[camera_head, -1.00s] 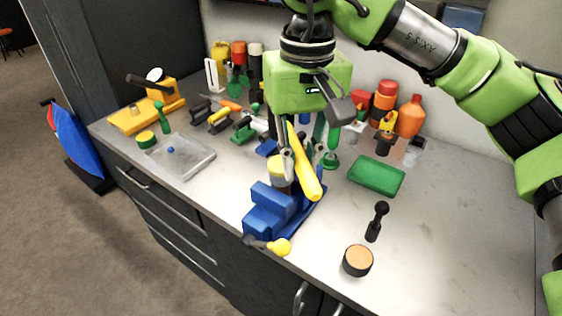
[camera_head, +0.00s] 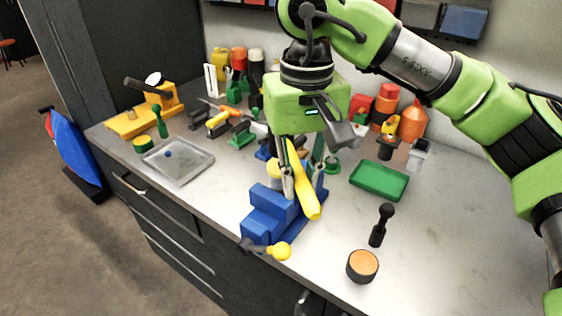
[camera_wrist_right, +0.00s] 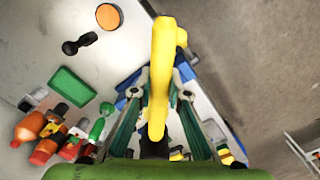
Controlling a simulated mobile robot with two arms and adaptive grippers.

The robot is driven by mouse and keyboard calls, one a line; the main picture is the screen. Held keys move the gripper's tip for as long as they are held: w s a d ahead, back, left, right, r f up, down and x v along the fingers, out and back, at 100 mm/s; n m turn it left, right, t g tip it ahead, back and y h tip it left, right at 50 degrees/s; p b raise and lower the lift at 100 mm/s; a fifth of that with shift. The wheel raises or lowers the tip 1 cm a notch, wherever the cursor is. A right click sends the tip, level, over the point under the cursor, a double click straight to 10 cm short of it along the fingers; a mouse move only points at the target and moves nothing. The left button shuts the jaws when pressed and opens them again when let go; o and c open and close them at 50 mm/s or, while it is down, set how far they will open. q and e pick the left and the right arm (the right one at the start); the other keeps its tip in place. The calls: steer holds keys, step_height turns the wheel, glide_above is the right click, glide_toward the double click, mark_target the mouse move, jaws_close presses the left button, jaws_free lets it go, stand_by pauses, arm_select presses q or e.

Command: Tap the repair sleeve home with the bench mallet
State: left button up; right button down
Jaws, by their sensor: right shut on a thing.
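My right gripper (camera_head: 289,190) points down over the blue vise (camera_head: 268,213) near the front edge of the worktop. It is shut on a long yellow bar-like tool (camera_head: 303,185), which slants down beside the vise. In the right wrist view this yellow tool (camera_wrist_right: 160,85) lies between the two fingertips (camera_wrist_right: 164,88). I cannot tell for sure whether it is the mallet. A pale yellow cylinder (camera_head: 274,170) shows behind the fingers; I cannot make out the repair sleeve. My left gripper is not in view.
A black knobbed tool (camera_head: 380,226) and an orange-topped black cylinder (camera_head: 362,266) stand right of the vise. A green tray (camera_head: 379,181) lies behind them. The right worktop is clear.

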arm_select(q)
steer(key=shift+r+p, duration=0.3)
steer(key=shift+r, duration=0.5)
arm_select(e)
step_height(320, 180, up, 2)
steer(key=shift+r, duration=0.15)
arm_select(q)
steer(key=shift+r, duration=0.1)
arm_select(e)
steer(key=shift+r, duration=0.1)
steer(key=shift+r+p, duration=0.7)
steer(key=shift+r, duration=0.2)
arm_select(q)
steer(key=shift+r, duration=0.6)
arm_select(e)
steer(key=shift+f, duration=0.1)
